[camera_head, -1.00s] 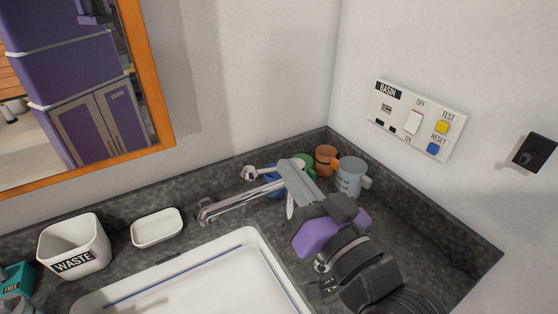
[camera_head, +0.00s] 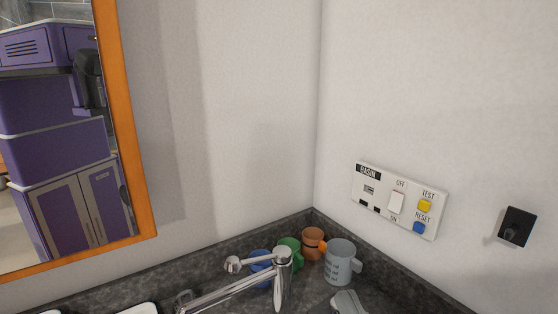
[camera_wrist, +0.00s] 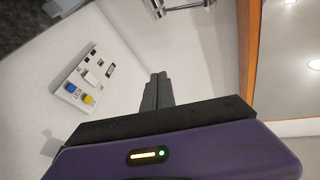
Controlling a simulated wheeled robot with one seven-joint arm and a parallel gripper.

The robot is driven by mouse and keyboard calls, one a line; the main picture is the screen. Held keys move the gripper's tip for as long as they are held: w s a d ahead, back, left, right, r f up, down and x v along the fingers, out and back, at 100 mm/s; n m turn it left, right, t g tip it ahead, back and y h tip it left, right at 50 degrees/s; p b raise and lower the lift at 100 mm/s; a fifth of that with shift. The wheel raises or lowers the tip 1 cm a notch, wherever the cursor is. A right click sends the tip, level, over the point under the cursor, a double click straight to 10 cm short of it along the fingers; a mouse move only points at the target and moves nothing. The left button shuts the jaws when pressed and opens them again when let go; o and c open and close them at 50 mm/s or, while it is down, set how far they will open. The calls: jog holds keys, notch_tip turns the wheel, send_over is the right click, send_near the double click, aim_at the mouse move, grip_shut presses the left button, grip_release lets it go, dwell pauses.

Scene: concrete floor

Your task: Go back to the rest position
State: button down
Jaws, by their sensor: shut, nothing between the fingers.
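My gripper shows in the wrist view (camera_wrist: 156,90), its two grey fingers together with nothing between them. The fingers point at the white wall, with the basin switch panel to their left and the orange mirror frame to their right.
A chrome tap (camera_head: 280,278) stands by the corner. Behind it are a blue mug (camera_head: 260,266), a green mug (camera_head: 291,250), an orange mug (camera_head: 313,241) and a grey mug (camera_head: 341,262). The basin panel (camera_head: 398,200) and a black socket (camera_head: 517,227) are on the right wall.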

jog(key=s+d+f+g+h, duration=0.2)
jog(key=s+f, duration=0.4)
jog(key=s, duration=0.3)
jog(key=s+d+f+g+h, duration=0.1)
jog(key=s+d+f+h, duration=0.1)
jog(key=s+d+f, duration=0.2)
jog(key=s+d+f+g+h, duration=0.1)
jog(key=s+d+f, duration=0.3)
jog(key=s+f, duration=0.5)
jog(key=s+g, duration=0.1)
jog(key=s, duration=0.5)
jog(key=shift+s+f+g+h, duration=0.2)
jog(key=shift+s+g+h, duration=0.1)
jog(key=shift+h, duration=0.1)
jog(key=shift+w+d, duration=0.1)
